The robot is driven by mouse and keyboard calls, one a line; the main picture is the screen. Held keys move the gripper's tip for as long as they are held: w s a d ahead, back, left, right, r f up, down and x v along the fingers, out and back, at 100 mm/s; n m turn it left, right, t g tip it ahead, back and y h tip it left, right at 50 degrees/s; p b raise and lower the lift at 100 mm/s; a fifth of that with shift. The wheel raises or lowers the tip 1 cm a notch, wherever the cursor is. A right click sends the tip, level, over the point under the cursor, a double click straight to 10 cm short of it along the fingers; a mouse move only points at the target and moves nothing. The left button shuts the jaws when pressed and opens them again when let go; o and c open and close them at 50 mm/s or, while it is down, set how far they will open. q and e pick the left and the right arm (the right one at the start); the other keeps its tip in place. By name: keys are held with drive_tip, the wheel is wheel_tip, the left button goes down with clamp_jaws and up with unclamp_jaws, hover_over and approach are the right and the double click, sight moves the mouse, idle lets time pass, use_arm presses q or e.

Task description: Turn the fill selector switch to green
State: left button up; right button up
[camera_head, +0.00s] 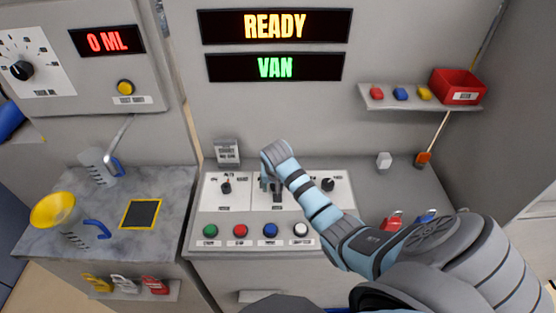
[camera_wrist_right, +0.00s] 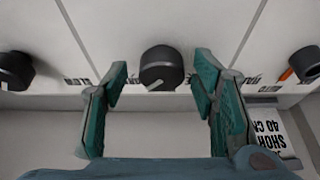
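A white sloped panel (camera_head: 243,209) carries three black rotary knobs in a row: a left knob (camera_head: 226,187), a middle knob and a right knob (camera_head: 327,184). Their labels are too small to read, so I cannot tell which is the fill selector switch. My right gripper (camera_head: 270,186) is over the middle knob and hides most of it. In the right wrist view the middle knob (camera_wrist_right: 162,68) shows between the two open teal fingers, with a gap on each side. A knob with an orange mark (camera_wrist_right: 305,63) is at the right there. My left gripper is not in view.
Green, red, blue and white buttons (camera_head: 270,230) line the panel's front. A small sign (camera_head: 227,150) stands behind it. Displays above read READY (camera_head: 275,27) and VAN (camera_head: 276,67). A yellow funnel (camera_head: 53,209) is on the left counter. A red bin (camera_head: 458,87) sits on the right shelf.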

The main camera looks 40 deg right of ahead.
drive_tip(key=v, duration=1.2)
